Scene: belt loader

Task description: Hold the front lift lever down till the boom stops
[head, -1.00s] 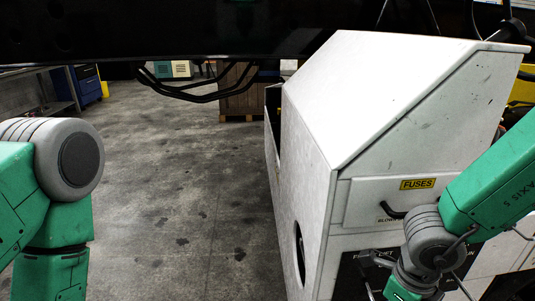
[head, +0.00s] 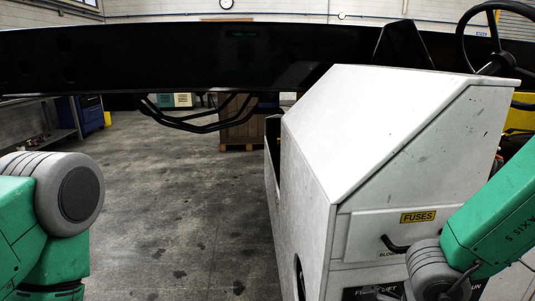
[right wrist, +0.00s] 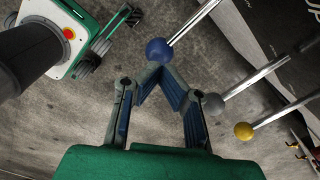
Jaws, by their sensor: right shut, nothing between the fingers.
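In the right wrist view, my right gripper (right wrist: 160,76) is shut and empty. Its fingertips are at the blue ball knob (right wrist: 159,50) of a steel lever, overlapping its lower edge in the picture; contact is not certain. A grey knob (right wrist: 212,104) and a yellow knob (right wrist: 244,131) on similar levers lie to the right. I cannot read which lever is the front lift. In the head view the black boom (head: 200,58) spans the top, above the white control cabinet (head: 370,120). My left gripper is out of view.
A label panel (head: 372,293) with partly legible "LIFT" text is below the fuse drawer (head: 365,235). A wooden crate (head: 240,130) stands far back. A red button (right wrist: 69,33) on a green and white body shows in the wrist view. Concrete floor left of the cabinet is clear.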

